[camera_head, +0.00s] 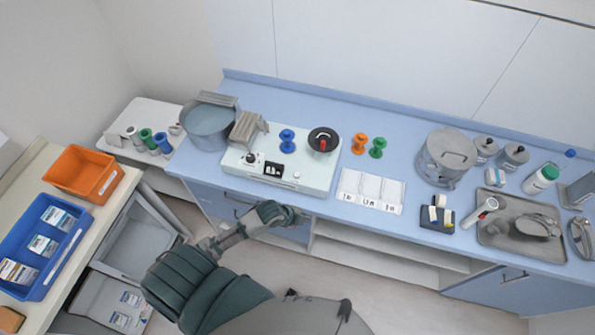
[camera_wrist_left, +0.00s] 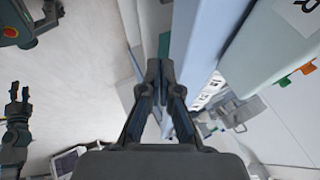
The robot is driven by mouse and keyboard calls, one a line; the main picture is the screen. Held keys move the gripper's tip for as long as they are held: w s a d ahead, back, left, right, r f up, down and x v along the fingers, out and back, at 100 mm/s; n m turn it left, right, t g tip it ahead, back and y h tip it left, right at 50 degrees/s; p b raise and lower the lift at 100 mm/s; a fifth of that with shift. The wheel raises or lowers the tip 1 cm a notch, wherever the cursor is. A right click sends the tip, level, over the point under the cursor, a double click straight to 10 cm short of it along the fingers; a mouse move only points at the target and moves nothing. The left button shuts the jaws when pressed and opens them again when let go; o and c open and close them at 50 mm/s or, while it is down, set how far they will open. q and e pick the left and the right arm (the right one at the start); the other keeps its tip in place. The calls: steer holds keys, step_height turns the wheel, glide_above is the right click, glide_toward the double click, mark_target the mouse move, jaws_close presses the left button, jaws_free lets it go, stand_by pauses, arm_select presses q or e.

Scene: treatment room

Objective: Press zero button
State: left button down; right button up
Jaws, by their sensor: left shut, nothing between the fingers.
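A pale white device (camera_head: 232,165) like a scale stands on the blue counter, with a dark display (camera_head: 274,168) on its front. A small round control (camera_head: 296,175) sits right of the display and a dark knob (camera_head: 250,158) left of it. I cannot read which control is the zero button. My left gripper (camera_head: 299,217) is shut and empty, in front of and below the counter's front edge, apart from the device. In the left wrist view its fingers (camera_wrist_left: 159,68) are together. What looks like my right gripper (camera_wrist_left: 18,92) shows small at that view's left edge.
Blue and dark round pieces (camera_head: 287,141) are on the device. Orange and green pieces (camera_head: 360,143) and white cards (camera_head: 368,187) are to its right. A grey pot (camera_head: 208,125) stands left. The counter's front edge (camera_head: 330,213) lies between gripper and device.

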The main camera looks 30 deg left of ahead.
arm_select(q)
steer(key=w+a+r+m+h, duration=0.1)
steer(key=w+a+r+m, duration=0.2)
steer(key=w+r+m, duration=0.5)
step_height(320, 180, up, 11)
steer(key=m+t, duration=0.2)
steer(key=m, duration=0.7)
glide_above(295, 174)
steer(key=shift+f+h+p, duration=0.15)
steer(key=shift+h+p, duration=0.15)
steer(key=shift+h, duration=0.1)
steer(key=shift+f, duration=0.1)
step_height(295, 174, down, 7)
steer(key=b, duration=0.6)
steer(key=shift+f+b, duration=0.4)
steer(key=shift+f, duration=0.45)
steer(key=shift+s+f, duration=0.1)
steer(key=shift+f, duration=0.25)
